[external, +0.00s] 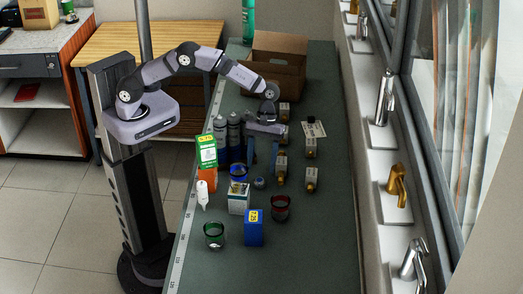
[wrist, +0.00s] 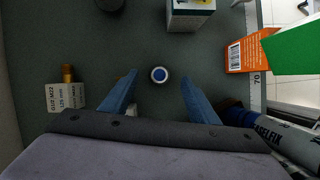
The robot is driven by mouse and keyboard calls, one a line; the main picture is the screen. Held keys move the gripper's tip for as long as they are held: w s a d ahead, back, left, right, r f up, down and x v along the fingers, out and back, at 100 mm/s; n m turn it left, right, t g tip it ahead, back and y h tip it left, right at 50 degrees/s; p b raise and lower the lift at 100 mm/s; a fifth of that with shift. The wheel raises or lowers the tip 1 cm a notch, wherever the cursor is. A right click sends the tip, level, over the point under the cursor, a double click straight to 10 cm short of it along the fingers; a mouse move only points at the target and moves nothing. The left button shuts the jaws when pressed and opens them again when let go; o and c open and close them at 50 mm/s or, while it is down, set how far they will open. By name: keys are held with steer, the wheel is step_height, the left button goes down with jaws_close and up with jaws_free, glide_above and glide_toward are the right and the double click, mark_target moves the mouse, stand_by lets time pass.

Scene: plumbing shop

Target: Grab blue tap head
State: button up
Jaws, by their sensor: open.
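The blue tap head (external: 259,182) is a small round piece on the green bench. In the wrist view it is a pale ring with a blue centre (wrist: 159,74). My gripper (external: 263,158) is open above the bench, with its two blue fingers pointing down. In the wrist view the open fingers (wrist: 158,80) lie left and right of the tap head, with a gap on each side. Nothing is between the fingers except the tap head seen beyond or level with their tips; its exact height relative to them I cannot tell.
A red jar (external: 280,208) and blue box (external: 253,230) are nearer the camera. Labelled brass fittings (external: 311,180) line the right.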

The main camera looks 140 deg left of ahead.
mark_target(260, 180)
steer(key=shift+f+p, duration=0.3)
steer(key=shift+f, duration=0.3)
steer(key=shift+p+x, duration=1)
steer(key=shift+x, duration=1.05)
steer(key=shift+s+a, duration=0.1)
steer(key=shift+a, duration=0.05)
steer(key=c, duration=1.1)
